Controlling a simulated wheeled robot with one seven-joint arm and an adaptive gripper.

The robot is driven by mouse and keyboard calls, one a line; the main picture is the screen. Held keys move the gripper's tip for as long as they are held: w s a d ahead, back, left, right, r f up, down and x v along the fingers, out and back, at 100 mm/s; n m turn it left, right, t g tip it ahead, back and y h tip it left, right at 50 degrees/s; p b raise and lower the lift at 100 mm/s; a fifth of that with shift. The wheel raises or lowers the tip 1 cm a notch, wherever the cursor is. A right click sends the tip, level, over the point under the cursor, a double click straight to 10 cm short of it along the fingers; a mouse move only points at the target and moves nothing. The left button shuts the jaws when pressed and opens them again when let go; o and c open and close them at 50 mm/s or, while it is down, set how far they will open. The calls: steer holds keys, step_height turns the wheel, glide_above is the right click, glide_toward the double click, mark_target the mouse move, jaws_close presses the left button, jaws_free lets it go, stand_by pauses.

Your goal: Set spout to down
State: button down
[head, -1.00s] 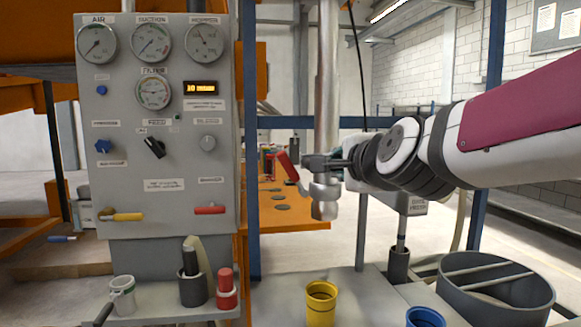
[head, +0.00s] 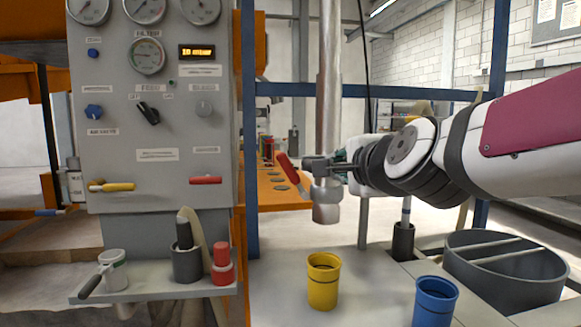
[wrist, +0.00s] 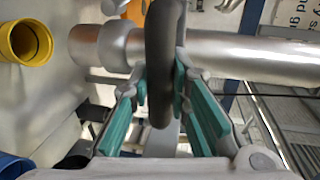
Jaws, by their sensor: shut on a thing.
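The spout (head: 326,213) is the silver lower end of a vertical metal pipe (head: 329,80). It points downward above and slightly behind a yellow cup (head: 323,285), with a clear gap between them. A red lever (head: 291,172) sticks up and left beside the spout's collar. My gripper (head: 318,165) reaches in from the right at the collar. In the wrist view, the teal fingers of my gripper (wrist: 163,95) are closed around a dark curved bar (wrist: 162,50) crossing in front of the pipe (wrist: 235,57).
A grey gauge panel (head: 155,130) stands at the left, with a small shelf (head: 150,290) holding a mug and containers below. A blue cup (head: 434,300) stands right of the yellow cup. A large grey round bin (head: 505,270) is at the lower right. A blue post (head: 250,150) stands left of the pipe.

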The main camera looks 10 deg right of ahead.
steer(key=c, duration=1.5)
jaws_free()
steer(key=v, duration=1.2)
